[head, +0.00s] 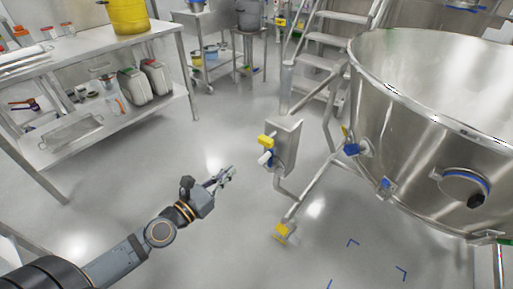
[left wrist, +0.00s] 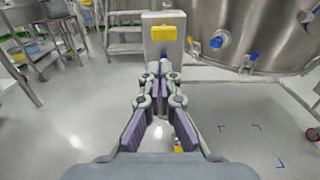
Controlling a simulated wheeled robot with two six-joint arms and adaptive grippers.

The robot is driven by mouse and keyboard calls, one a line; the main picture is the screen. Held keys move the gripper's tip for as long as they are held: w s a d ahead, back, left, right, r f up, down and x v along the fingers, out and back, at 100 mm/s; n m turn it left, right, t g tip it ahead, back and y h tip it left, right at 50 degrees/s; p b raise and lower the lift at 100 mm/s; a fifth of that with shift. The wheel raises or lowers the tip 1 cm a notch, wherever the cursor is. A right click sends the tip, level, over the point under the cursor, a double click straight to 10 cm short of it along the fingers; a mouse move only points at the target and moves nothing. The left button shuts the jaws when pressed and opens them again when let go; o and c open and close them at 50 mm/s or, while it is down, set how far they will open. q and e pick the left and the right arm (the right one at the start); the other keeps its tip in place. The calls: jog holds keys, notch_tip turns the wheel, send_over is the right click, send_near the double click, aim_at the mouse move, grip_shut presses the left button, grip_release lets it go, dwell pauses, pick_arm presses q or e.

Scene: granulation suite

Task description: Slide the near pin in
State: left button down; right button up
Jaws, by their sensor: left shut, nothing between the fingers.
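A steel box (head: 287,143) stands on a pipe frame in the middle of the head view, left of the big vessel. A yellow block (head: 266,141) sticks out of its left side, and a white and blue pin-like piece (head: 265,158) sticks out just below. I cannot tell which of these is the near pin. My left gripper (head: 229,172) is shut and empty, left of the box and a little apart from the white piece. My right gripper is not visible.
A large steel vessel (head: 420,95) fills the right, with blue-capped ports. Steel steps (head: 325,38) rise behind the box. A low frame foot with a yellow part (head: 282,233) is near the floor. A shelved bench (head: 172,50) stands at left. Open floor lies between.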

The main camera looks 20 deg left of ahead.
aim_at(263, 143)
pick_arm(q)
jog(key=p+x, duration=0.1)
jog(key=x, duration=0.3)
jog(key=p+x, duration=0.1)
jog(key=x, duration=0.3)
jog(key=p+x, duration=0.1)
jog(key=x, duration=0.3)
jog(key=shift+s+d, duration=0.15)
jog(key=shift+d, duration=0.1)
jog(key=shift+w+d, duration=0.25)
jog(key=shift+w, duration=0.3)
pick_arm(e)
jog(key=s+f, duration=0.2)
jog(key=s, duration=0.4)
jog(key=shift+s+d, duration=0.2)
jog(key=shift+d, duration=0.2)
